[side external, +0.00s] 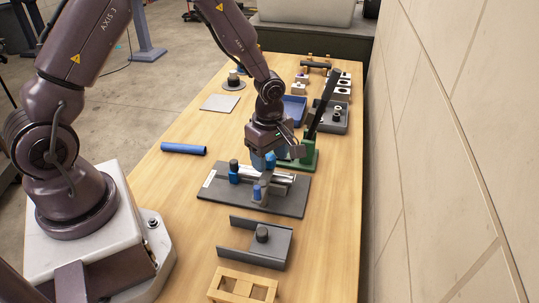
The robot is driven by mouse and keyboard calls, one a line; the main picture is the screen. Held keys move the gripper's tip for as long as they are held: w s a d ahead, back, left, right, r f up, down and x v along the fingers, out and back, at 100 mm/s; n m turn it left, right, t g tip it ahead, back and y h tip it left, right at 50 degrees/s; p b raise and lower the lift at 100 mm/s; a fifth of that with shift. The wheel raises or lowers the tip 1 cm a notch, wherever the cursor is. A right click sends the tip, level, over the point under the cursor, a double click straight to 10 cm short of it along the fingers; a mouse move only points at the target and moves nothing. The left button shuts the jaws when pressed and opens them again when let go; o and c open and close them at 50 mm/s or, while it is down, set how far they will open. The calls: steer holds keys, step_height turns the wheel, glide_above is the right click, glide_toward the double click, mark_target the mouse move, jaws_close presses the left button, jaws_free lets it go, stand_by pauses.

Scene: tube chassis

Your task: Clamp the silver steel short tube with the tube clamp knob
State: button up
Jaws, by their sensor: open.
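A dark grey fixture plate (223,190) lies on the bench below my gripper. A silver tube (281,178), seen small and partly hidden, lies across the fixture. A black-topped knob with a blue base (234,170) stands at the fixture's left. A blue upright part (257,192) stands at the front of the fixture; I cannot tell which knob is the tube clamp knob. My gripper (264,164) points down with blue fingertips just above the fixture, between these two parts. It is open, and I see nothing held. Its fingers hide part of the tube.
A green press with a black lever (322,105) stands close behind my gripper. A dark channel part with a black knob (262,233) and a wooden block (240,285) are in front. A blue tube (183,149) lies left. Bench space around the blue tube is clear.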

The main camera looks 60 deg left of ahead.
steer(key=shift+c, duration=0.2)
steer(key=c, duration=0.9)
